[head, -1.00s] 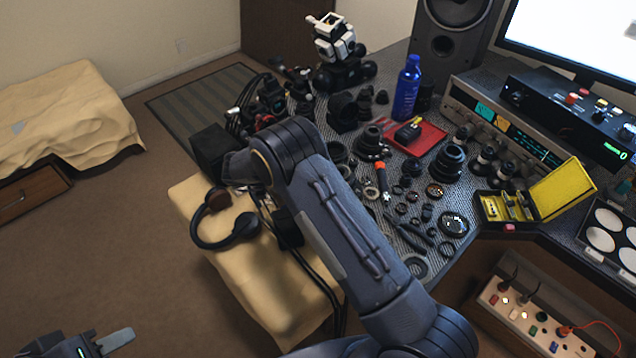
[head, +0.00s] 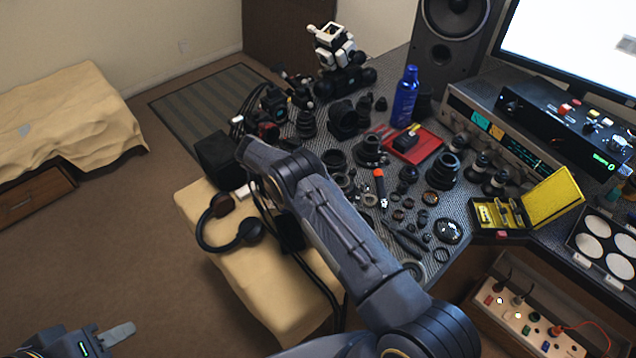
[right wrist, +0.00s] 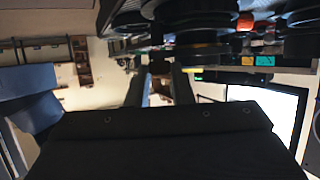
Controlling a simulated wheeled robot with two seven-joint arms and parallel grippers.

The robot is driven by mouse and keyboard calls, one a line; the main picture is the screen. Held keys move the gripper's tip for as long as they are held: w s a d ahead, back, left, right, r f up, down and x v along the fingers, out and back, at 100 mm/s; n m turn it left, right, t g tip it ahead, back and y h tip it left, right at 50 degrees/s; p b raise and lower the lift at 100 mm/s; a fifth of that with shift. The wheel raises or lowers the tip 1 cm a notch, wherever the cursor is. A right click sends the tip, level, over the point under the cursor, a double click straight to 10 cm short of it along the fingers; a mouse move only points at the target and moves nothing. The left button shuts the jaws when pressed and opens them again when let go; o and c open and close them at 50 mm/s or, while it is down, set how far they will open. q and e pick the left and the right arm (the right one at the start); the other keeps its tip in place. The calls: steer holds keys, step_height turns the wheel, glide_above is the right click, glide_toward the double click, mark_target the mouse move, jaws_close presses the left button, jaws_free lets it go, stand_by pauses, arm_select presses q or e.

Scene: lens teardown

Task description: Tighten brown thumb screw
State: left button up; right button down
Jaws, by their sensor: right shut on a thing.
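I cannot make out the brown thumb screw for certain in either view. In the right wrist view my right gripper (right wrist: 160,82) has its two fingers pointing up in the picture, shut on a small dark part (right wrist: 160,65) whose colour and shape are unclear. In the head view my right arm crosses the middle towards the camera gear at the desk's left end, and its gripper is hidden. My left gripper (head: 118,333) is at the bottom left, over the floor and away from the desk. One pale finger shows, so its opening is unclear.
The grey desk (head: 462,262) is crowded with lens parts, a blue bottle (head: 405,96), a red tray (head: 425,145) and an open yellow case (head: 552,195). Headphones (head: 212,235) lie on a cloth-covered stool (head: 265,275) beside the desk.

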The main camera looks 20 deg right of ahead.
steer(key=c, duration=1.4)
jaws_free()
steer(key=shift+o, duration=0.7)
